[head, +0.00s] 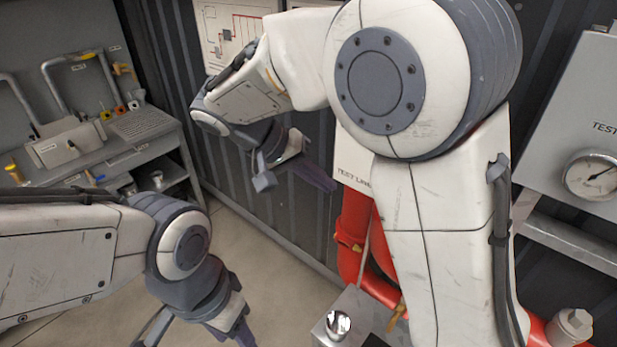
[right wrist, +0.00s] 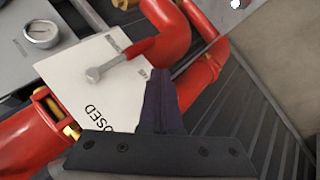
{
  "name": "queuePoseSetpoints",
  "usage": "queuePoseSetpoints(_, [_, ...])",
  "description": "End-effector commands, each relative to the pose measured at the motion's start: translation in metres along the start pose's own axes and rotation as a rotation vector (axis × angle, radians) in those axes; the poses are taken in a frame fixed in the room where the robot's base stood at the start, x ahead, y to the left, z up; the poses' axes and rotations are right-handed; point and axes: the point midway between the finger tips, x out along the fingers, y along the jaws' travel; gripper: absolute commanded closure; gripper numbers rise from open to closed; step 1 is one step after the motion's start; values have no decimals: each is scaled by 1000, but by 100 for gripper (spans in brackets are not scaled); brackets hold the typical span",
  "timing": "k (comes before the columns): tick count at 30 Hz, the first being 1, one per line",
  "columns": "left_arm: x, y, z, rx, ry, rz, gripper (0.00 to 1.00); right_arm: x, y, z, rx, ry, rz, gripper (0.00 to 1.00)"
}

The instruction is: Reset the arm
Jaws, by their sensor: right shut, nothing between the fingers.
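My right arm crosses the upper middle of the head view. Its right gripper (head: 322,180) hangs in front of the dark ribbed wall, with dark purple fingers. In the right wrist view the fingers of the right gripper (right wrist: 162,100) are together and hold nothing. Behind them is a pale plate (right wrist: 98,82) with lettering ending in "OSED", partly hidden, and a red-handled metal lever (right wrist: 122,60) over it. My left arm comes in at the lower left of the head view. Its left gripper (head: 240,332) points down at the bottom edge, partly cut off, so its opening is unclear.
Red pipes (head: 352,235) stand behind my right arm; more red pipe (right wrist: 30,138) shows in the wrist view. A gauge (head: 592,176) is on the grey panel at right. A grey workbench (head: 100,155) with tools stands at left. Open floor (head: 270,260) lies between.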

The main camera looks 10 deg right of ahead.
Motion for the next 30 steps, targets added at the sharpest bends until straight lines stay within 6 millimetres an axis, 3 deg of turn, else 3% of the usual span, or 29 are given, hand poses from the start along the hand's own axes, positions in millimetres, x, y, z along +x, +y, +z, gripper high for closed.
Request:
queuePoseSetpoints(6, [9, -1, 0, -1, 0, 0, 50, -31, -1, 1, -1, 1, -2, 100])
queuePoseSetpoints(11, [14, -1, 1, -2, 0, 0, 50, -32, -4, 14, -67, -13, -44, 100])
queuePoseSetpoints(14, [22, -2, 1, -2, 0, 0, 50, -21, -16, 47, -228, -37, -154, 100])
queuePoseSetpoints(21, [44, -3, 2, -1, 0, 0, 50, 16, -52, 171, -707, -26, -576, 100])
queuePoseSetpoints(24, [51, -4, 3, -1, 0, 0, 50, 26, -61, 210, -830, 19, -716, 100])
queuePoseSetpoints(27, [54, -4, 3, 0, 0, 0, 50, 34, -66, 235, -899, 62, -807, 100])
queuePoseSetpoints(30, [56, -4, 3, 0, 0, 0, 50, 37, -69, 247, -934, 90, -854, 100])
